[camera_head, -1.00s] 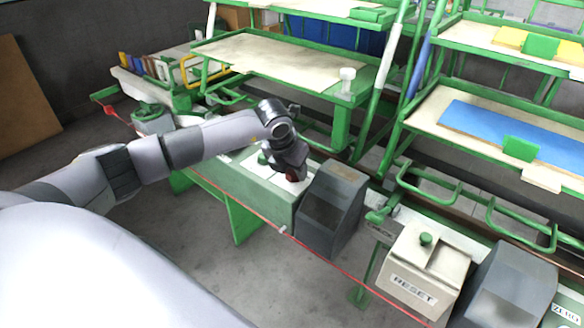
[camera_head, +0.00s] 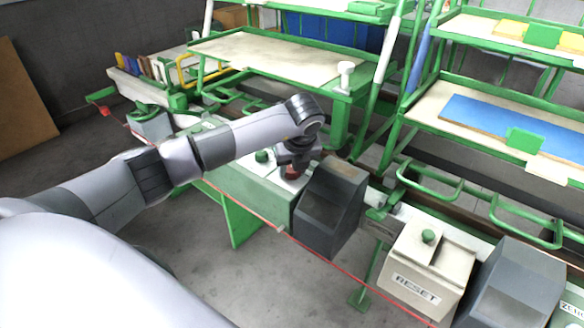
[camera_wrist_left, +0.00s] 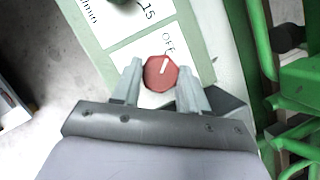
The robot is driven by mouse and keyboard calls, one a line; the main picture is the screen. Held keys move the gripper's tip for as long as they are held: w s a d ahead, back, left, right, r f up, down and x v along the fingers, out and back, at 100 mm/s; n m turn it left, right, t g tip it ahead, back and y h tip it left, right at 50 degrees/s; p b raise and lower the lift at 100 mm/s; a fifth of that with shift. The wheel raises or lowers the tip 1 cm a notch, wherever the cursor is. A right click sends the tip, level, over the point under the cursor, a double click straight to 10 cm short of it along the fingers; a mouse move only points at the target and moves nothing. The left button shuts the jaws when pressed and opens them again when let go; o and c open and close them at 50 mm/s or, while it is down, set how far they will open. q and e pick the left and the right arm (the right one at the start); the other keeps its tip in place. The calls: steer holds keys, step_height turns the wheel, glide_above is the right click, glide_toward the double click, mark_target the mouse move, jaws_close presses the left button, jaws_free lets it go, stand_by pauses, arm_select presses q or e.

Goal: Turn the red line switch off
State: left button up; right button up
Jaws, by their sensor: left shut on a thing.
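The red line switch (camera_wrist_left: 160,72) is a round red knob with a white pointer line, on a white plate of a green box. In the left wrist view the pointer aims up and slightly right, toward the printed word OFF (camera_wrist_left: 168,43). My left gripper (camera_wrist_left: 160,78) has one finger on each side of the knob and is shut on it. In the head view the left gripper (camera_head: 291,163) reaches down over the green box (camera_head: 262,190), and part of the red knob (camera_head: 292,173) shows under it. My right gripper is in neither view.
A dark grey sloped box (camera_head: 328,210) stands close to the right of the gripper. Farther right is a beige RESET box (camera_head: 428,270) with a green button. A red cord (camera_head: 340,268) runs along the front. Green racks (camera_head: 275,60) stand behind.

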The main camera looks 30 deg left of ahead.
arm_select(q)
steer(key=shift+n, duration=0.4)
steer(key=o, duration=1.1)
steer(key=shift+c, duration=0.2)
steer(key=shift+r, duration=0.1)
steer(key=v, duration=0.7)
steer(key=shift+w+d, duration=0.1)
steer(key=shift+w, duration=0.05)
